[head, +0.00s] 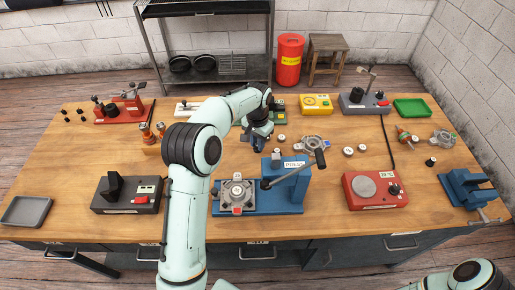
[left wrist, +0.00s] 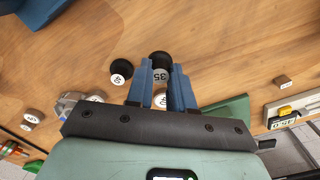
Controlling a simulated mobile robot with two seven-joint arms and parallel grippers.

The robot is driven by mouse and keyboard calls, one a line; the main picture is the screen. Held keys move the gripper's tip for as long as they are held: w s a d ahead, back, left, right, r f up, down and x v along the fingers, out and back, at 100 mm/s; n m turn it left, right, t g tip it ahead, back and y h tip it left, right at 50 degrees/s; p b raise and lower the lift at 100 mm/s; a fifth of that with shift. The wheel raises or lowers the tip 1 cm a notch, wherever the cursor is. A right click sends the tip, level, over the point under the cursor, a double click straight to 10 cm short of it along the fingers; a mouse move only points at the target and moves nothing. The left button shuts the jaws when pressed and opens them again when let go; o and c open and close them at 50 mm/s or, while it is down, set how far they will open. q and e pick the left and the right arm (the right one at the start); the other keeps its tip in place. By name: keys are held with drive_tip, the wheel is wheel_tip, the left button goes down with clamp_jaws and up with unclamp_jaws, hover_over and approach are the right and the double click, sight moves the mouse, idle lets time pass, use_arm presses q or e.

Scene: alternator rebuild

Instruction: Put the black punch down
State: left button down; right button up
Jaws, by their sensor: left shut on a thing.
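The black punch (left wrist: 160,60) with a white "35" label is between the blue fingers of my left gripper (left wrist: 164,78) in the left wrist view. The gripper is shut on it, and the fingers hide part of its sides. I cannot tell whether its lower end touches the tabletop. A similar black piece (left wrist: 121,68) with a white label stands just left of the fingers, apart from them. In the head view my left gripper (head: 257,141) is low over the table behind the blue press; the held punch cannot be made out there. My right gripper is out of view.
The blue press (head: 275,196) with its lever stands in front of the left gripper. Small round pieces (head: 348,151) and a grey housing (head: 313,145) lie to the right. A yellow device (head: 316,104) stands behind. Bare wood shows (head: 330,215) between the press and red device.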

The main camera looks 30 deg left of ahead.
use_arm(q)
drive_tip(key=shift+f, duration=1.7)
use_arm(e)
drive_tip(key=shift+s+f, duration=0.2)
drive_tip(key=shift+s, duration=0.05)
use_arm(q)
drive_tip(key=shift+f, duration=0.1)
drive_tip(key=c, duration=1)
unclamp_jaws()
wheel_tip(320, 180, up, 12)
drive_tip(key=shift+f+p, duration=0.2)
drive_tip(key=shift+p, duration=0.3)
drive_tip(key=shift+s+r, duration=0.1)
drive_tip(key=shift+r, duration=0.25)
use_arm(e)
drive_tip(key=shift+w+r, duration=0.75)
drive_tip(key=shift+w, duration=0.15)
